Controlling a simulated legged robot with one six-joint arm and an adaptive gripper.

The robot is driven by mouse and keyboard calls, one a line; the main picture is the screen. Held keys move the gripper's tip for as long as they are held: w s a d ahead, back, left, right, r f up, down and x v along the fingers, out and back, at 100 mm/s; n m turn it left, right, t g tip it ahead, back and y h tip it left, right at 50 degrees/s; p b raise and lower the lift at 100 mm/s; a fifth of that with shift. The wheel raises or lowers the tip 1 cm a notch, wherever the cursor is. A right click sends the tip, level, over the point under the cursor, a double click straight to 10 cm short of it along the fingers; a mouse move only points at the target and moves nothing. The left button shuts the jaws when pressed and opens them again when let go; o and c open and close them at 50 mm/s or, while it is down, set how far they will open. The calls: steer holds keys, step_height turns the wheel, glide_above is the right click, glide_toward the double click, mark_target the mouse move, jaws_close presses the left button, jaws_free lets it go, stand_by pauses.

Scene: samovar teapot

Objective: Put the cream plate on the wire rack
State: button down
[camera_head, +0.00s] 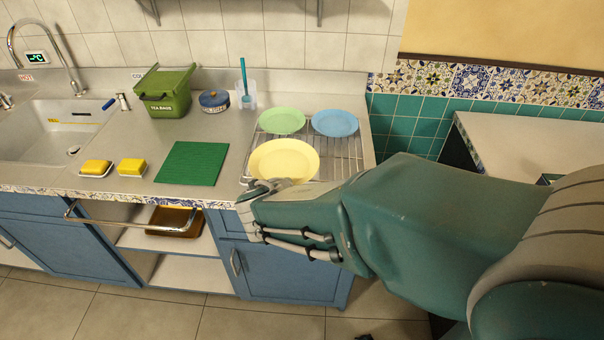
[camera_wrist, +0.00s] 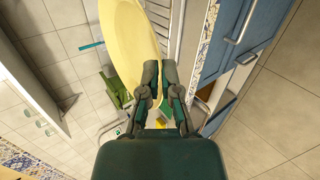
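The cream plate (camera_head: 284,158) is over the front part of the wire rack (camera_head: 341,158) in the head view. Its face is turned up; I cannot tell whether it touches the rack. My gripper (camera_head: 262,187) is at the plate's front edge, which it partly hides. In the wrist view my gripper's fingertips (camera_wrist: 160,72) are close together, with the plate's rim at them. The plate (camera_wrist: 130,40) spreads up and left from there. My gripper appears shut on this rim. Wire bars of the rack (camera_wrist: 162,15) show beside the plate.
A green plate (camera_head: 282,121) and a blue plate (camera_head: 335,123) stand at the rack's back. A green mat (camera_head: 192,163), two yellow sponges (camera_head: 131,167), a green bin (camera_head: 165,92), a blue pot (camera_head: 213,101) and a clear cup (camera_head: 247,99) are to the left.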

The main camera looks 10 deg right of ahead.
mark_target(305, 173)
steer(key=w+d+f, duration=0.1)
steer(key=w+d, duration=0.1)
steer(key=w+d+f, duration=0.1)
steer(key=w, duration=0.1)
steer(key=w+d+f, duration=0.1)
steer(key=w+d, duration=0.1)
steer(key=shift+w+d+f, duration=0.2)
steer(key=shift+w+d, duration=0.05)
steer(key=shift+d, duration=0.1)
steer(key=w+f, duration=0.1)
steer(key=f, duration=0.1)
steer(key=w+d+f, duration=0.1)
steer(key=w+f, duration=0.2)
steer(key=shift+w+d+f, duration=0.1)
steer(key=shift+d+f, duration=0.2)
steer(key=shift+f, duration=0.05)
steer(key=f, duration=0.3)
steer(key=shift+w+d+f, duration=0.1)
steer(key=shift+d, duration=0.2)
steer(key=shift+a, duration=0.15)
steer(key=shift+a+f, duration=0.15)
steer(key=c, duration=0.8)
jaws_free()
